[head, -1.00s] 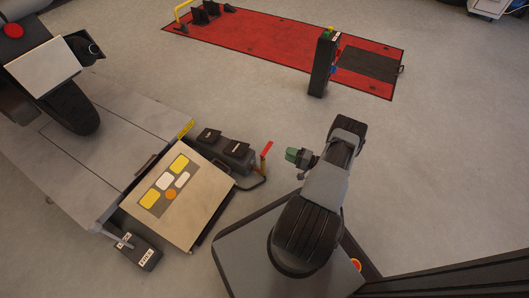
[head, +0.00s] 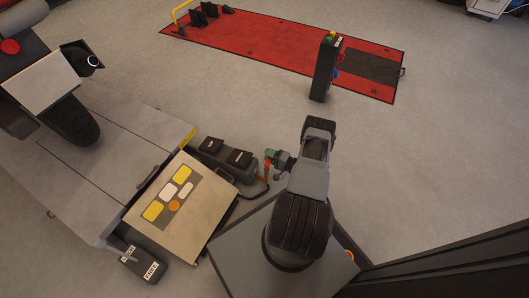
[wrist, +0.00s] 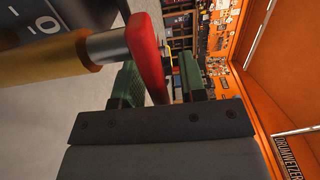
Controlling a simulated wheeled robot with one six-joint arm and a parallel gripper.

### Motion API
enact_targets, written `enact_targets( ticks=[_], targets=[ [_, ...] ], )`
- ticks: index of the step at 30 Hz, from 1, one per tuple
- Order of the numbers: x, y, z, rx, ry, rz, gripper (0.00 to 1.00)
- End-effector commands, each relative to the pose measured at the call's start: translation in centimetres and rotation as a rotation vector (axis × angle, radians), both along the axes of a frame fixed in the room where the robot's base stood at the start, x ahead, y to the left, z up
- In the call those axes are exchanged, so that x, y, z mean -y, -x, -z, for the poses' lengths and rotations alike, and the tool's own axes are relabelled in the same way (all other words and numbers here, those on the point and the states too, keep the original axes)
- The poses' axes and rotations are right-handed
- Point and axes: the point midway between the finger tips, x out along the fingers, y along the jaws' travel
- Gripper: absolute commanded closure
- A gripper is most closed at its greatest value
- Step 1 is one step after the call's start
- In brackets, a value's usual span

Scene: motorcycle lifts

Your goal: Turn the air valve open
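The air valve shows in the wrist view as a brass body (wrist: 45,60) with a silver stem (wrist: 106,45) and a red lever (wrist: 146,52). In the head view the valve's brass part (head: 265,172) stands beside the pedal unit, with its red lever mostly hidden by my gripper. My gripper (head: 271,157) has green fingertips and is at the lever. In the wrist view my gripper (wrist: 160,80) is open, with the red lever between its two green fingers. The lever lies close to the left finger. A gap shows between it and the right finger.
Black pedals (head: 240,158) and a beige panel with yellow and white patches (head: 180,205) adjoin the grey lift (head: 110,165). A red lift plate (head: 270,45) lies at the back, with a black post (head: 324,72) beside it. The floor between is clear.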

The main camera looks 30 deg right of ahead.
Motion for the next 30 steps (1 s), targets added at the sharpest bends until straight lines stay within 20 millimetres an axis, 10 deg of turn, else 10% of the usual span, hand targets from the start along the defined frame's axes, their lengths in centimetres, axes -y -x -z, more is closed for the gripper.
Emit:
enact_targets(
  ticks=[12, 24, 30],
  targets=[
    [-0.09, -0.10, 0.03, 0.000, 0.000, 0.004, 0.62],
    [-0.23, -0.16, 0.01, 0.000, 0.000, 0.000, 1.00],
    [-0.24, -0.15, 0.01, 0.000, -0.001, 0.000, 1.00]
  ],
)
